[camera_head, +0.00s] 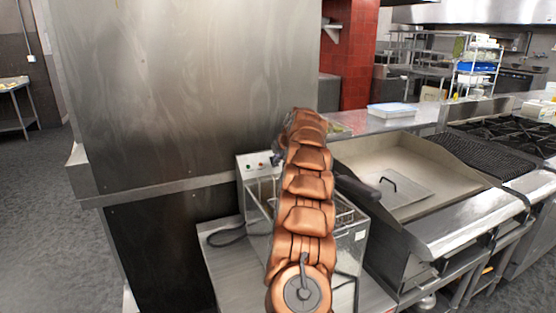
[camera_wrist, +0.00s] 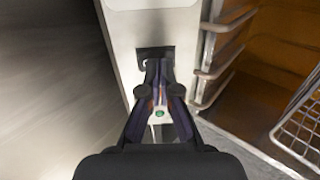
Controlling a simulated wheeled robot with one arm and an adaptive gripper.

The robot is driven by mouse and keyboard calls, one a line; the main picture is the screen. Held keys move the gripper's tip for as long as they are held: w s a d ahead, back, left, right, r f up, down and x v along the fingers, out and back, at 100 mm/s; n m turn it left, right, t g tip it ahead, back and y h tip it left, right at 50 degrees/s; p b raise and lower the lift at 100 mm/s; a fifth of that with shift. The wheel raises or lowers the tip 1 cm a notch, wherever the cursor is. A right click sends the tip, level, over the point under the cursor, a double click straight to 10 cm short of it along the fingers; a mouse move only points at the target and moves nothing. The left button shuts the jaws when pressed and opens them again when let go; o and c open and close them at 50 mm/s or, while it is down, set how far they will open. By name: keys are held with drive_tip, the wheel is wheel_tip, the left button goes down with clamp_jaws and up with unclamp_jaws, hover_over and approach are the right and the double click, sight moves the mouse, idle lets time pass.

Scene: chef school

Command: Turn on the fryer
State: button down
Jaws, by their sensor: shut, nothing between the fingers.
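The fryer (camera_head: 347,250) is a steel countertop box on a low steel table, partly hidden behind my copper-coloured arm. Its upright control panel (camera_head: 254,163) stands at its back left, with small red and green marks. In the wrist view the panel (camera_wrist: 125,45) is close up, with a dark switch (camera_wrist: 145,53) and a green light (camera_wrist: 159,114) on it. My gripper (camera_wrist: 157,66) is shut and empty, its fingertips at the switch's lower edge. Whether they touch it, and the switch's position, I cannot tell. In the head view the arm mostly hides the gripper.
A tall steel cabinet (camera_head: 190,90) stands close on the left of the fryer. A flat griddle (camera_head: 380,160) is at its right, with a grill and gas burners beyond. The wire basket (camera_wrist: 303,130) and the brown fryer tank (camera_wrist: 275,60) lie right of the panel.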

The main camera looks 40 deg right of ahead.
drive_tip(key=s+f+b+v, duration=0.1)
drive_tip(key=b+v, duration=0.3)
drive_tip(key=v, duration=0.9)
drive_tip(key=shift+s+a+f, duration=0.15)
drive_tip(key=shift+s+a, duration=0.25)
drive_tip(key=shift+s, duration=0.2)
